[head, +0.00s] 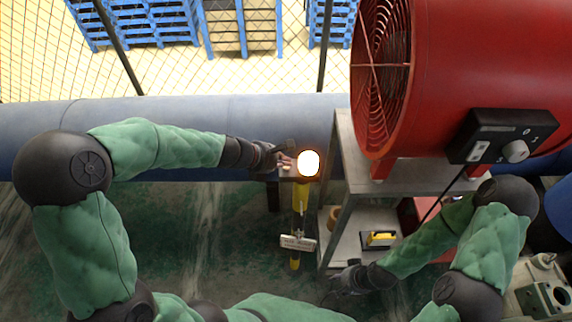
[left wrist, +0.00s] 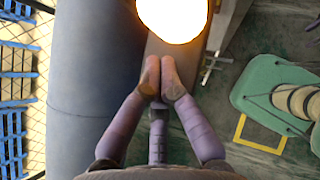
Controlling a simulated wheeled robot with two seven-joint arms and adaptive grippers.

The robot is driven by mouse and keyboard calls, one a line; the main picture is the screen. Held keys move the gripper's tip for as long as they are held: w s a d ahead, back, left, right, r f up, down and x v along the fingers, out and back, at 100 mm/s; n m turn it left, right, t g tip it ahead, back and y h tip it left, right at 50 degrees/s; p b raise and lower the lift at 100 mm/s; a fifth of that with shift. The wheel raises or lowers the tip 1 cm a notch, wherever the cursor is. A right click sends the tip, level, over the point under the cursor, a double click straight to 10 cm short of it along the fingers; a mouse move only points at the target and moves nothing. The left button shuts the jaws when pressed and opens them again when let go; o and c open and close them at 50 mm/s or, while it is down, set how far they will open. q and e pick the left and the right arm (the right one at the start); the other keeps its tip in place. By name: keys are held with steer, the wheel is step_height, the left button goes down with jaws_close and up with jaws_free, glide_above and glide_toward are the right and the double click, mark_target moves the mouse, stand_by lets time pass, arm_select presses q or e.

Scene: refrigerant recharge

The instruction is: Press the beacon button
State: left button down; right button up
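The beacon (head: 308,163) glows bright white-orange on top of a yellow post (head: 300,197) beside the blue pipe. It also shows at the top of the left wrist view (left wrist: 172,16). My left gripper (head: 285,164) is just left of the beacon. In the left wrist view its fingertips (left wrist: 160,78) are together with nothing seen between them, over a narrow brownish surface (left wrist: 160,47) just short of the glow. I cannot make out the button; the fingers or the glare may hide it. My right gripper (head: 342,279) is low, by the metal stand, dark and too small to read.
A metal stand (head: 343,150) right of the beacon carries a large red fan (head: 450,70) with a control box (head: 503,135). A yellow-black device (head: 381,239) lies on its lower shelf. The blue pipe (head: 200,112) runs behind; a mesh fence lies beyond.

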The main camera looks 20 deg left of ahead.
mark_target(284, 168)
arm_select(q)
step_height(284, 168, up, 6)
steer(key=p, duration=0.6)
